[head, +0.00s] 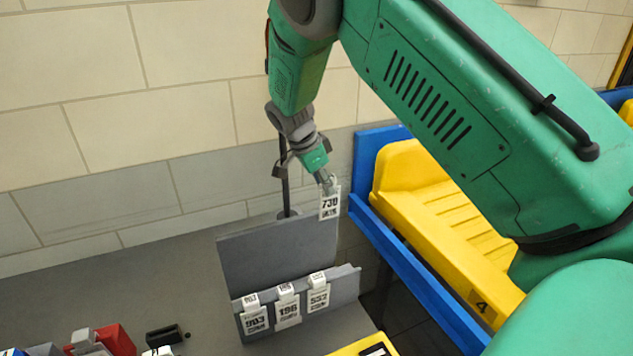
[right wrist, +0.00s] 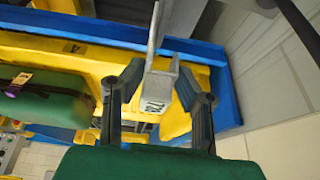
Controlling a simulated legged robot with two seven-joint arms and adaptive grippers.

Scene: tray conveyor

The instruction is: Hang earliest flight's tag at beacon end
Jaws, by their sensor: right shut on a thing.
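My right gripper (head: 326,178) is shut on a white tag (head: 330,205) that reads about 730. It holds the tag above the right end of a grey rack's tall back panel (head: 275,252). In the right wrist view the tag (right wrist: 157,88) sits between the two dark fingers, seen nearly edge-on. Three white tags hang on the rack's lower front rail: 903 (head: 254,320), 196 (head: 288,308) and 557 (head: 318,297). A thin dark post (head: 284,185) stands behind the rack; its upper part is hidden by my gripper, and I cannot tell if it is the beacon. My left gripper is not in view.
A yellow tray (head: 425,205) marked 4 lies on the blue-edged conveyor (head: 400,255) at right. Red, black and white items (head: 100,340) lie at the desk's front left. The desk's left middle is clear.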

